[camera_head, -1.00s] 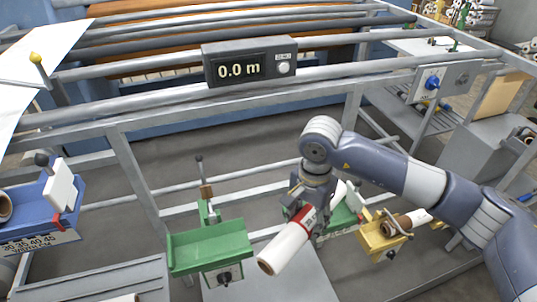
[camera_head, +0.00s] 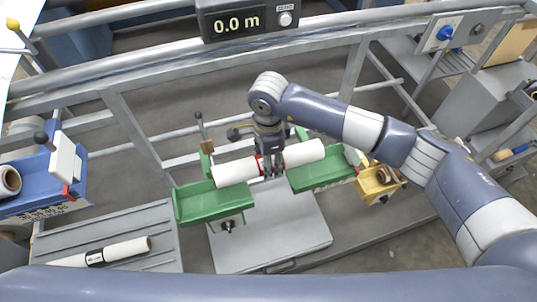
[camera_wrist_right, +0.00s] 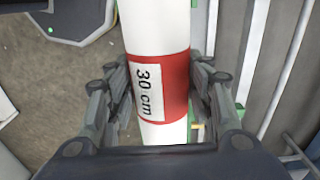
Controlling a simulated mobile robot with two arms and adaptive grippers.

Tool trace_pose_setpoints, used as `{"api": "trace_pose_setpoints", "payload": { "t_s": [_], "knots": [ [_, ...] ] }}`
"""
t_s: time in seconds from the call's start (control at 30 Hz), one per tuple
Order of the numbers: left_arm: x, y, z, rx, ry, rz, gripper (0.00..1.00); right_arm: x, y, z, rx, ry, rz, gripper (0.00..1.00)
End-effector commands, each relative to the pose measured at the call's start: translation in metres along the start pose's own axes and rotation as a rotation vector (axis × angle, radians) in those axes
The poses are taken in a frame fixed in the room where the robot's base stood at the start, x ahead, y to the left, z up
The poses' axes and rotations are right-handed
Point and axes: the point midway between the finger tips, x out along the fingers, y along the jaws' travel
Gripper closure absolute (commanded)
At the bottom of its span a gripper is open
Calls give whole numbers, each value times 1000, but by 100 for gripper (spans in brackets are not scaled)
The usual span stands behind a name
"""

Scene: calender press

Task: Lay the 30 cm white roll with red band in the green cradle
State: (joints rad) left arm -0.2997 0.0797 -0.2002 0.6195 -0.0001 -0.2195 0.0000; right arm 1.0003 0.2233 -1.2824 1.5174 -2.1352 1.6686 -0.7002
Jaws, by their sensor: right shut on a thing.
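The white roll (camera_head: 236,171) has a red band around its middle, and the band's label reads "30 cm" in the right wrist view (camera_wrist_right: 150,92). My right gripper (camera_head: 271,168) is shut on it at the red band, with a finger on each side. The green cradle has a left half (camera_head: 208,205) and a right half (camera_head: 318,178) with a gap between. The roll spans this gap, its left end over the left half and its right end by the right half. I cannot tell whether it touches the cradle. My left gripper is out of view.
A blue cradle (camera_head: 40,205) holding a roll stands at the left. A yellow cradle (camera_head: 378,187) with a brown-cored roll stands to the right. Another white roll (camera_head: 127,248) lies on a grey tray (camera_head: 160,220) at lower left. Metal frame bars run behind the green cradle.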

Motion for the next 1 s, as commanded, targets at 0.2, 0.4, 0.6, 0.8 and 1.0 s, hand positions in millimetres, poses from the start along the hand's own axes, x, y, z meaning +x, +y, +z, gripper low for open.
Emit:
{"api": "trace_pose_setpoints", "payload": {
  "t_s": [0.2,0.4,0.6,0.8,1.0],
  "knots": [
    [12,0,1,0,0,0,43,28,0,1,0,-2,1,89],
    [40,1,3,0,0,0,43,55,-1,0,0,-1,-2,89],
    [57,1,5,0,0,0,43,72,-1,0,-1,-2,-2,89],
    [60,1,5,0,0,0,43,75,-1,0,-1,-2,-2,89],
    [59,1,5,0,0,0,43,74,0,0,-1,-2,-2,89]
  ]
}}
